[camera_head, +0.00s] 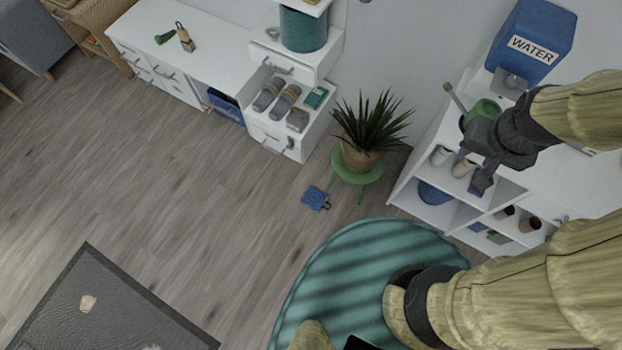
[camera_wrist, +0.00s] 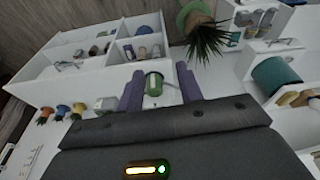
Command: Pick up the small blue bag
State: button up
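A small blue bag (camera_head: 315,198) with a dark strap or handle lies on the wooden floor, beside the green plant stool (camera_head: 357,172). I do not make it out in the wrist view. My gripper (camera_head: 476,168) is far to the right of the bag, in front of the white shelf unit. In the wrist view, my gripper (camera_wrist: 159,78) has its two purple fingers spread apart with nothing held. A green cup (camera_wrist: 154,84) shows between the fingers, beyond them; I cannot tell how far.
A potted plant (camera_head: 370,132) stands on the stool. The white shelf unit (camera_head: 408,190) on the right holds cups and bowls, and a blue water tank (camera_head: 533,42) stands on top. A round teal rug (camera_head: 340,270) lies below the bag.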

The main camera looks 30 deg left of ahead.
jog(key=o, duration=0.4)
jog(key=shift+f, duration=0.25)
jog(key=w+a+f+m+g+y+b, duration=0.2)
jog(key=w+f+m+b, duration=0.15)
jog(key=f+b, duration=1)
jog(key=w+a+f+m+g+y+b, duration=0.15)
jog(key=w+f+b, duration=0.4)
jog(key=f, duration=1.45)
jog(key=w+a+f+m+g+y+b, duration=0.1)
jog(key=w+f+m+g+y+b, duration=0.15)
jog(key=f+b, duration=1.2)
jog(key=a+f+m+t+y+b, duration=0.1)
jog(key=f+m+b, duration=0.3)
jog(key=f+b, duration=0.5)
jog(key=w+a+f+m+t+y+b, duration=0.1)
jog(key=a+f+m+y+b, duration=0.3)
jog(key=f, duration=2.7)
jog(key=a+f+m+t+y+b, duration=0.2)
jog(key=f+m+b, duration=0.3)
jog(key=f+b, duration=1)
jog(key=shift+w+a+f+m+y+b, duration=0.1)
jog(key=shift+a+f, duration=0.1)
jog(key=shift+f, duration=0.65)
jog(key=shift+a+f+m+y+b, duration=0.1)
jog(key=shift+a+f, duration=0.15)
jog(key=shift+f, duration=0.6)
jog(key=shift+w+a+f+m+y+b, duration=0.1)
jog(key=shift+a+f, duration=0.1)
jog(key=shift+f, duration=0.65)
jog(key=shift+r, duration=0.1)
